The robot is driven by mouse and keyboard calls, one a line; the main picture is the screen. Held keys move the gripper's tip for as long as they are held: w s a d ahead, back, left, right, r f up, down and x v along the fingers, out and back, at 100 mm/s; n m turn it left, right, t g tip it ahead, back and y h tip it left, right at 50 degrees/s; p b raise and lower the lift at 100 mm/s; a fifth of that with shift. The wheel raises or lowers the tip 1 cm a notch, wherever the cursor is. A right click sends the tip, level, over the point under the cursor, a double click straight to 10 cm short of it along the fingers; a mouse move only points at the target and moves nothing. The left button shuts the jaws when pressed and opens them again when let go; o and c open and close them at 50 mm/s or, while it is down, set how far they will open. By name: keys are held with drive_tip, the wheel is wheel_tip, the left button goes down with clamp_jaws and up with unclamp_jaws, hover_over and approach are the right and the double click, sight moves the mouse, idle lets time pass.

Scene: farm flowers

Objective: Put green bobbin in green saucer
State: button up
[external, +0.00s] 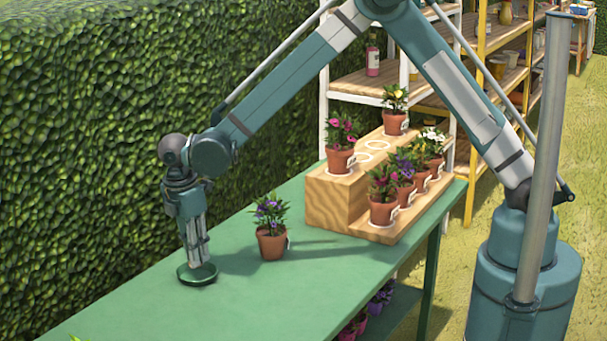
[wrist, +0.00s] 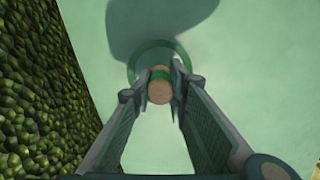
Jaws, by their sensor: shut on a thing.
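The green bobbin (wrist: 159,89) shows between my fingertips in the wrist view, with pale tan ends and a green band. My gripper (wrist: 159,84) is shut on it. The green saucer (wrist: 146,55) is a dark green ring under and around the bobbin in the wrist view. In the external view the saucer (external: 186,277) lies on the green table, directly below my gripper (external: 200,262). The fingers hide the bobbin there. I cannot tell whether the bobbin touches the saucer.
A potted purple flower (external: 271,229) stands on the green table (external: 300,300) just right of my gripper. A stepped wooden stand (external: 335,200) with several potted flowers is further right. A hedge (external: 90,120) runs along the table's left side. The table's front is mostly clear.

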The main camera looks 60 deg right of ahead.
drive_tip(key=shift+f+b, duration=0.3)
drive_tip(key=shift+f, duration=1.55)
drive_tip(key=shift+f, duration=0.15)
drive_tip(key=o, duration=0.8)
drive_tip(key=r, duration=0.4)
drive_tip(key=a+r+p, duration=0.1)
drive_tip(key=r, duration=0.7)
drive_tip(key=shift+w+a+r+p, duration=0.15)
drive_tip(key=shift+a+p, duration=0.05)
drive_tip(key=shift+p, duration=0.2)
